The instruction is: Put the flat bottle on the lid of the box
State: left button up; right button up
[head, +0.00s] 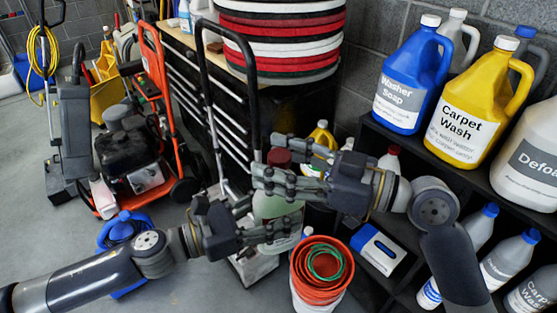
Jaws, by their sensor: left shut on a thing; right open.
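A translucent greenish bottle (283,207) with a dark red cap (279,157) stands upright in the middle of the head view; I take it as the flat bottle. My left gripper (278,219) is shut on it, with one finger across its front. My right gripper (264,156) is open, its fingers pointing left around the height of the cap. They partly hide the bottle's upper part. I cannot tell whether they touch it. A white and blue box (378,249) sits low on the right; I cannot tell for sure that it is the task's box.
Black shelves (420,166) with several jugs fill the right. A stack of red, white and black pads (282,35) stands behind. An orange-framed machine (150,135) is at left.

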pick_arm(q)
jog(key=shift+r, duration=0.15)
pick_arm(e)
grip_shut()
pick_arm(q)
jog(key=o, duration=1.7)
pick_arm(e)
jog(key=shift+r, duration=0.1)
pick_arm(q)
jog(key=shift+a, duration=0.1)
